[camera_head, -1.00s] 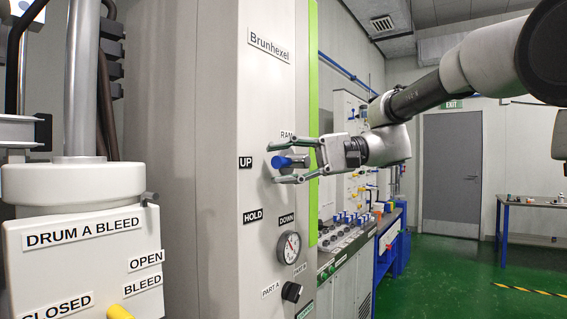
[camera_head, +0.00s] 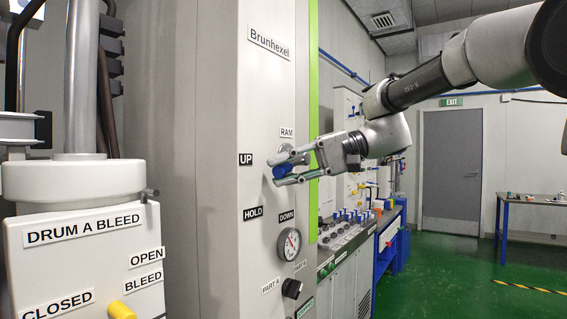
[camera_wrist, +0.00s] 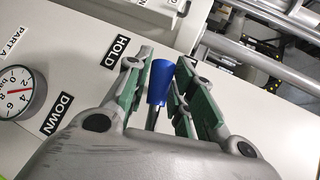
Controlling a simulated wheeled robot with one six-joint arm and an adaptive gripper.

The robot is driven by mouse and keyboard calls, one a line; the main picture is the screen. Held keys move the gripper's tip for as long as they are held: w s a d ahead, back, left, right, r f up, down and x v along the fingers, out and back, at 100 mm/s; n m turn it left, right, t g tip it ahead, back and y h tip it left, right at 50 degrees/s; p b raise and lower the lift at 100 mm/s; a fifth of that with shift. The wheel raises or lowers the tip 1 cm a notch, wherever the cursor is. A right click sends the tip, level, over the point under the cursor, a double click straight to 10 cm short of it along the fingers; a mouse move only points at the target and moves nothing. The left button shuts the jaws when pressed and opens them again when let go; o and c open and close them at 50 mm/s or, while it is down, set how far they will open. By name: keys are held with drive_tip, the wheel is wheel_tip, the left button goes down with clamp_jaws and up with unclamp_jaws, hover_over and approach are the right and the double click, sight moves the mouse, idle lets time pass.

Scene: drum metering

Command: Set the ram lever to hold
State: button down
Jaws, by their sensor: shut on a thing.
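The ram lever's blue handle (camera_head: 281,170) is on the front of the pale Brunhexel cabinet, under the RAM label (camera_head: 287,133). It points to the lower left, between the UP label (camera_head: 246,159) and the HOLD label (camera_head: 253,214). My gripper (camera_head: 274,171) comes in from the right and is shut on the handle. In the wrist view, the blue handle (camera_wrist: 162,82) stands between the green-padded fingers, its tip showing. The lever's pivot is mostly hidden by my gripper.
A pressure gauge (camera_head: 289,244) and a black PART A/PART B knob (camera_head: 291,289) sit below the lever. The drum A bleed housing (camera_head: 85,250) with a yellow handle (camera_head: 121,311) stands at the left front. Green floor is open at the right.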

drive_tip(key=shift+w+d+f+n+t+h, duration=0.3)
drive_tip(key=shift+f+n+t+h, duration=0.2)
drive_tip(key=shift+f+h, duration=0.2)
drive_tip(key=shift+w+d+f+n+t+h, duration=0.15)
drive_tip(key=shift+w+f+n+t+h, duration=0.3)
drive_tip(key=shift+f+h, duration=0.3)
drive_tip(key=shift+w+d+f+n+t+h, duration=0.25)
drive_tip(key=shift+f+n+t+h, duration=0.3)
drive_tip(key=shift+f+h, duration=0.15)
drive_tip(key=c, duration=1.2)
unclamp_jaws()
drive_tip(key=shift+d+r, duration=0.1)
drive_tip(key=v, duration=1.1)
drive_tip(key=shift+s+d+r, duration=0.1)
drive_tip(key=shift+d, duration=0.3)
